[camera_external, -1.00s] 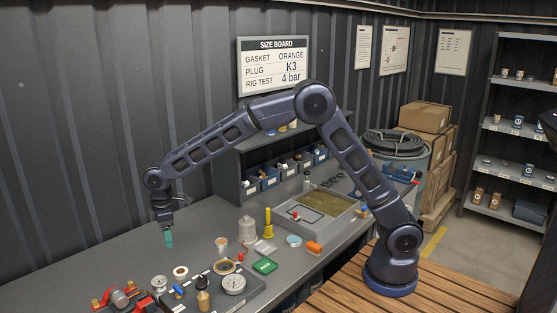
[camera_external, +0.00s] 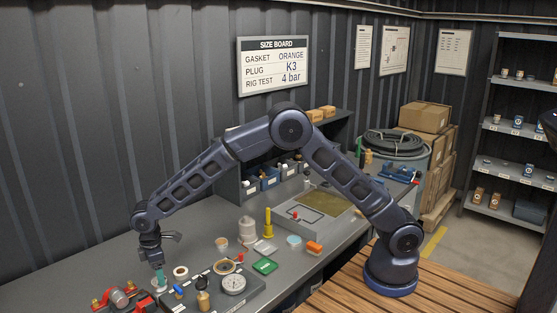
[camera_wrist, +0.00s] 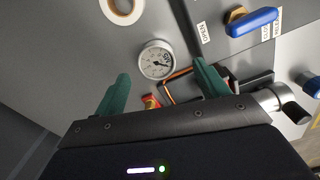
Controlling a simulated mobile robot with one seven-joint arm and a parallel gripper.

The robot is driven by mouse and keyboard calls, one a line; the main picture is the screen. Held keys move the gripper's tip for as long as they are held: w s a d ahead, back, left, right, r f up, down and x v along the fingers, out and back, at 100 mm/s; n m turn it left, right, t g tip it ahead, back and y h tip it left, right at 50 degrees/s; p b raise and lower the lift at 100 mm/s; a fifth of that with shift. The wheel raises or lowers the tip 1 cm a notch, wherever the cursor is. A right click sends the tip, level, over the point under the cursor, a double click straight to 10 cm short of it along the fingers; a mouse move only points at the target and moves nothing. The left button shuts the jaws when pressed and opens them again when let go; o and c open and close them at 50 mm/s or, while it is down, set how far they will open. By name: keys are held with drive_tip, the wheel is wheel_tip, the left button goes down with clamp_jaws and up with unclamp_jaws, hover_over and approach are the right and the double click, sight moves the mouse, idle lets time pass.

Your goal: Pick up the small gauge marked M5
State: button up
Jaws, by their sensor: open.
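The small gauge (camera_wrist: 156,60) has a round white dial with a pale rim. Its mark shows turned round in the wrist view and looks like M5. In the external view the small gauge (camera_external: 159,288) stands on the bench near the front left, partly hidden by my fingers. My gripper (camera_wrist: 160,70) is open, with green fingers either side of the gauge's line in the wrist view. In the external view my gripper (camera_external: 160,277) points down right at the gauge. I cannot tell whether the fingers touch it.
A white ring (camera_wrist: 122,8) lies beside the gauge. A blue-handled valve (camera_wrist: 252,21) sits on the dark board to the right. A larger gauge (camera_external: 233,284) lies on that board. Red fittings (camera_external: 122,298) stand close on the left. Bare bench lies behind my gripper.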

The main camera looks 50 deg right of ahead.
drive_tip(key=shift+w+a+f, duration=0.1)
drive_tip(key=shift+w+f, duration=0.05)
drive_tip(key=shift+f, duration=1.05)
drive_tip(key=shift+w+f, duration=0.1)
drive_tip(key=shift+f, duration=1.05)
drive_tip(key=c, duration=1.1)
drive_tip(key=shift+r, duration=0.1)
